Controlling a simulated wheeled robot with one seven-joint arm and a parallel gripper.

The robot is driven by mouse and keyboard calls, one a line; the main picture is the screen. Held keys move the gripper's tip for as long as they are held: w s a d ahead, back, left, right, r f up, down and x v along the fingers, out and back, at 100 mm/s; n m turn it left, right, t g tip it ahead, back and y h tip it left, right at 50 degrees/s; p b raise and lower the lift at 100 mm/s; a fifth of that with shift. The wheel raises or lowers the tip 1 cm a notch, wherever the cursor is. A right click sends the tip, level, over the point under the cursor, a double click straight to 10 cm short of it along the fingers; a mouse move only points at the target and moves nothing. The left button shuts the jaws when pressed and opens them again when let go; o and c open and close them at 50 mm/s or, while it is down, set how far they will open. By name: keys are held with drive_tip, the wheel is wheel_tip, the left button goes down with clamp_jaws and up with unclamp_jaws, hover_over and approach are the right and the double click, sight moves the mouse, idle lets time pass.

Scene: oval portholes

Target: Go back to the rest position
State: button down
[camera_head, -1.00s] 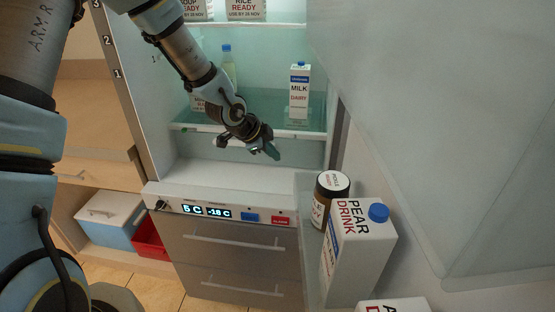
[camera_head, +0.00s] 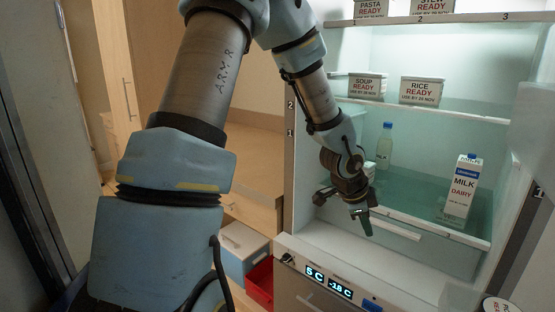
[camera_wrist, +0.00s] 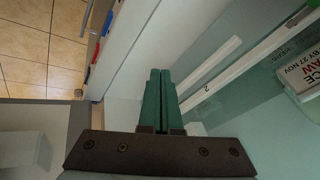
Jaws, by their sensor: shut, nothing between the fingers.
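My gripper (camera_head: 366,222) hangs in front of the lower part of the open fridge (camera_head: 290,190), below the front edge of a glass shelf. Its two green fingers (camera_wrist: 159,98) are shut together with nothing between them in the wrist view. My arm reaches from the left side of the head view across to the fridge opening.
A milk carton (camera_head: 461,188) and a clear bottle (camera_head: 385,146) stand on the lower shelf. Ready-meal boxes (camera_head: 422,92) stand on the shelf above. A display panel (camera_head: 328,284) lies below the gripper. A blue and white box (camera_head: 243,250) and a red bin (camera_head: 261,281) are at lower left.

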drive_tip(key=w+a+r+n+y, duration=0.15)
drive_tip(key=a+n, duration=0.35)
drive_tip(key=a, duration=0.5)
drive_tip(key=a+r+n+y, duration=0.25)
drive_tip(key=a+n, duration=0.25)
drive_tip(key=a, duration=0.4)
drive_tip(key=s+a+r+n, duration=0.1)
drive_tip(key=s+a+n, duration=0.2)
drive_tip(key=a+n, duration=0.2)
drive_tip(key=s+a+n+y, duration=0.1)
drive_tip(key=s+a+n, duration=0.3)
drive_tip(key=a, duration=0.3)
drive_tip(key=shift+r+n+g, duration=0.3)
drive_tip(key=shift+r+n, duration=0.05)
drive_tip(key=shift+n, duration=0.15)
drive_tip(key=shift+s+a, duration=0.1)
